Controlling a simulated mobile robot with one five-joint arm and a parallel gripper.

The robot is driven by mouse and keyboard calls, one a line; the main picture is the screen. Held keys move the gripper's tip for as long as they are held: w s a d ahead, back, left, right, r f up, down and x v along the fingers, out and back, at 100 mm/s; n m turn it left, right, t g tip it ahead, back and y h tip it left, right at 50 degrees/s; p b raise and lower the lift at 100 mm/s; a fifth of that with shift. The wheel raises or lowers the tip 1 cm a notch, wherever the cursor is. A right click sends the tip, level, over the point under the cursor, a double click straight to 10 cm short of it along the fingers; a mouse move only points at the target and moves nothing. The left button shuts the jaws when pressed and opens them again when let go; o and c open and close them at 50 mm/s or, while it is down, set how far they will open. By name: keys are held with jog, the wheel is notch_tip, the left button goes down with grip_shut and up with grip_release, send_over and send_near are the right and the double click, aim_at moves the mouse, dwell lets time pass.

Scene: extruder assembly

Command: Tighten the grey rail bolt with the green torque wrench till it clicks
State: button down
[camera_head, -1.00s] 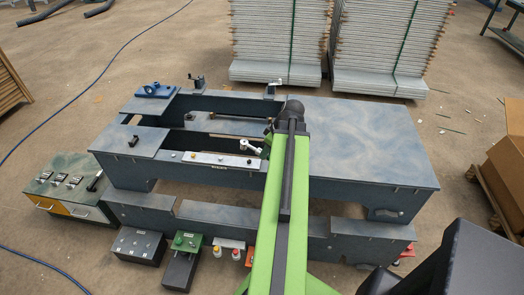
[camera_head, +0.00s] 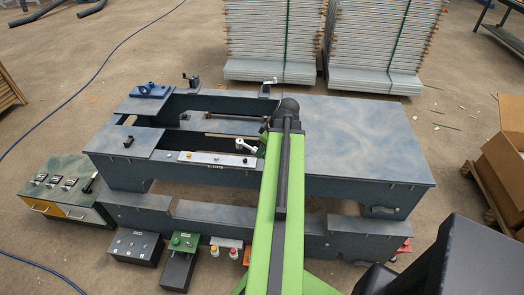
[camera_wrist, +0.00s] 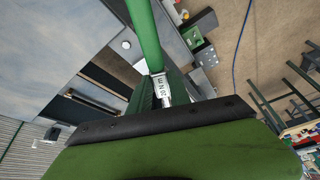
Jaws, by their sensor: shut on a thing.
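The green torque wrench (camera_wrist: 146,38) shows in the wrist view as a long green shaft with a silver collar marked 20 N m. My gripper (camera_wrist: 163,100) is shut on it, though the jaw contact is partly hidden. In the head view, my gripper end is mostly hidden behind my green arm, over the middle of the bench. A small pale round part (camera_head: 243,145) sticks out left of it, above the right end of the silver rail (camera_head: 208,159). Small bolt heads show on the rail, but I cannot tell which is the grey bolt, or whether the wrench touches it.
The dark blue-grey bench (camera_head: 365,140) has open slots on its left half and a clear right half. A blue bracket (camera_head: 150,91) stands at its back left. Control boxes (camera_head: 135,246) stand along the front. Stacked panels (camera_head: 270,40) and a cardboard box (camera_head: 505,160) stand around it.

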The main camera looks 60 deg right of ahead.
dwell(0.4)
jog(key=shift+d+m, duration=0.25)
jog(key=shift+m, duration=0.15)
jog(key=w+a+f+g+b, duration=0.1)
jog(key=w+a+f+b, duration=0.1)
jog(key=w, duration=0.4)
jog(key=w+a+f+n+g+b, duration=0.1)
jog(key=w+f+b, duration=0.2)
jog(key=w+f, duration=0.2)
jog(key=shift+w+a+b, duration=0.4)
jog(key=shift+w, duration=0.05)
jog(key=shift+s+b+x, duration=0.25)
jog(key=shift+b+x, duration=0.8)
jog(key=shift+b, duration=0.05)
